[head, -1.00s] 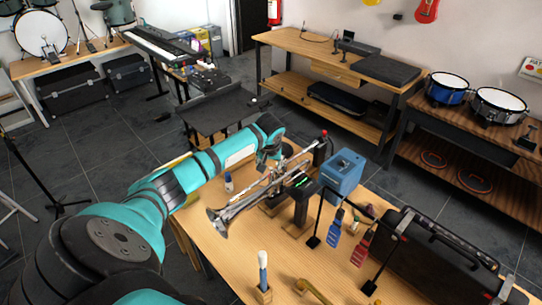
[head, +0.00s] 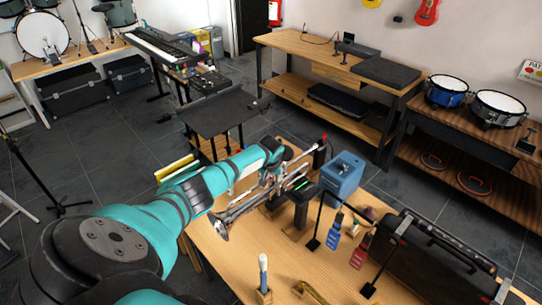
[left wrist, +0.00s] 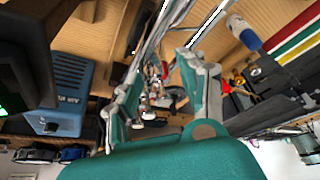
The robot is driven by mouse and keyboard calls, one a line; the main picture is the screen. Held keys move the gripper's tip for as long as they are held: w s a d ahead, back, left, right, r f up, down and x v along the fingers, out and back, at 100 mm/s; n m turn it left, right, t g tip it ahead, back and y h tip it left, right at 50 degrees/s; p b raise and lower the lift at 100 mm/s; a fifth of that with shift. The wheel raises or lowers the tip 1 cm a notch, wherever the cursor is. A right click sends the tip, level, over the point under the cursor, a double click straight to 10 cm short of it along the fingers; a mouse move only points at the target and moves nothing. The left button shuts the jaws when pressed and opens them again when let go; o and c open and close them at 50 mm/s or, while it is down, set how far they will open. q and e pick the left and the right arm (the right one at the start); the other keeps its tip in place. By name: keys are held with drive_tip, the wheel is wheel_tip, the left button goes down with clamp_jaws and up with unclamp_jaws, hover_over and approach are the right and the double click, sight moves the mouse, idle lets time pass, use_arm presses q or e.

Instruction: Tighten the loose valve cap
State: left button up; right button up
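A silver trumpet (head: 236,213) lies across a stand on the wooden table, with its bell toward the lower left. It also shows in the left wrist view (left wrist: 170,22), where its shiny valve parts (left wrist: 148,98) are between my fingers. I cannot tell which valve cap is loose. My left gripper (head: 277,165) is at the trumpet's far part, beyond the bell. In the left wrist view, the teal fingers of this gripper (left wrist: 158,80) are spread apart on either side of the valve parts, with gaps visible. My right gripper is out of view.
A blue box (head: 343,178) stands behind the trumpet. A black post with a green display (head: 302,203) stands close beside it. A blue tag (head: 334,236), a red tag (head: 361,250) and a black case (head: 435,258) are to the right. A white-and-blue brush (head: 263,268) stands in front.

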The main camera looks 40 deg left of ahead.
use_arm(q)
drive_tip(key=c, duration=0.4)
clamp_jaws()
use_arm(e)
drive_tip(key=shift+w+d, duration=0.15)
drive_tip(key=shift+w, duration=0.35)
